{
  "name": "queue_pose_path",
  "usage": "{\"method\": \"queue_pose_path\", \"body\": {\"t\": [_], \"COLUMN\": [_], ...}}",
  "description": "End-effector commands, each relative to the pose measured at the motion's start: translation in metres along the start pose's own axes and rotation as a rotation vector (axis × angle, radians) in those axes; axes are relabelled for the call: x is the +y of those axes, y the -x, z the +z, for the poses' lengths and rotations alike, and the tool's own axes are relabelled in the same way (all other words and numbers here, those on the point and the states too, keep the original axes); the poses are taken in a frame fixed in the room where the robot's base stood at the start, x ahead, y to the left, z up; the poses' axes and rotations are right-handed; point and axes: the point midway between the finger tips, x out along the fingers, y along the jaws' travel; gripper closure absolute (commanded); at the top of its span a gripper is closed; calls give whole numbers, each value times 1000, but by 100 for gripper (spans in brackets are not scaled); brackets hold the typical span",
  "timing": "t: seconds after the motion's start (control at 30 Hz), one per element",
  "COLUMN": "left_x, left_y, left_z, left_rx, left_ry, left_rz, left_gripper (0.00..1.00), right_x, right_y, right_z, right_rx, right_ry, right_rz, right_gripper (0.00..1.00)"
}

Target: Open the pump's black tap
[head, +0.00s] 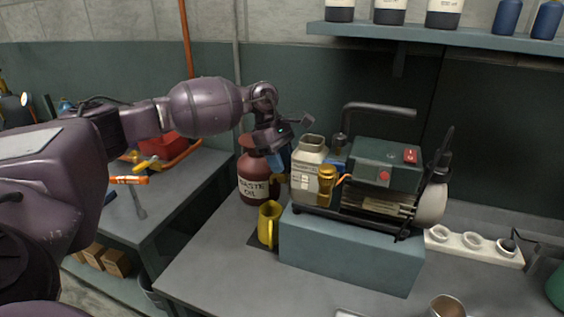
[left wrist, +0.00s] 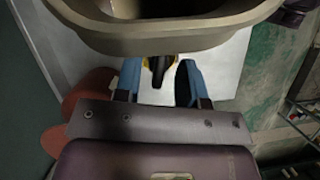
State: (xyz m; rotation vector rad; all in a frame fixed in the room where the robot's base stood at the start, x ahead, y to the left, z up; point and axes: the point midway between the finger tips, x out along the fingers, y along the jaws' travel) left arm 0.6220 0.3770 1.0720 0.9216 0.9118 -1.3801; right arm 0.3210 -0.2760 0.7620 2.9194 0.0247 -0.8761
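The pump (head: 375,178) stands on a blue-grey block, with a beige open-topped tank (head: 308,160) at its left end. My left gripper (head: 281,168) is at the left side of this tank, pointing down. In the left wrist view, my left gripper (left wrist: 157,82) has its two blue fingers apart. The black tap (left wrist: 157,66) shows between them, below the tank's rim (left wrist: 165,38), with a gap on each side. A bit of yellow shows behind the tap. In the head view, the gripper hides the tap. My right gripper is not in view.
A brown waste oil jug (head: 256,172) stands close behind and left of my left gripper. A yellow mug (head: 268,224) stands on a dark mat below it. A white socket strip (head: 472,246) and a metal cup (head: 447,306) are at the right. The bench's front left is clear.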

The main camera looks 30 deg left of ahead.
Motion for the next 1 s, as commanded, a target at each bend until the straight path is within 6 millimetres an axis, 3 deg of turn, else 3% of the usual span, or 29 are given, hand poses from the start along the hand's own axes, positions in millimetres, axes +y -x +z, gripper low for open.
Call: {"method": "queue_pose_path", "body": {"t": [0.33, 0.6, 1.0], "left_x": [1, 1, 0], "left_y": [56, 95, 105], "left_z": [0, 0, 0], "left_rx": [1, 0, 0], "left_ry": [1, 0, 0], "left_rz": [4, 3, 1], "left_gripper": [63, 63, 63], "right_x": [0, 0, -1], "right_y": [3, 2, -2], "right_z": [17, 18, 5], "right_rx": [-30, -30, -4], "right_ry": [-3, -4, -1], "right_rz": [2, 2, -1], "right_gripper": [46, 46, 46]}}
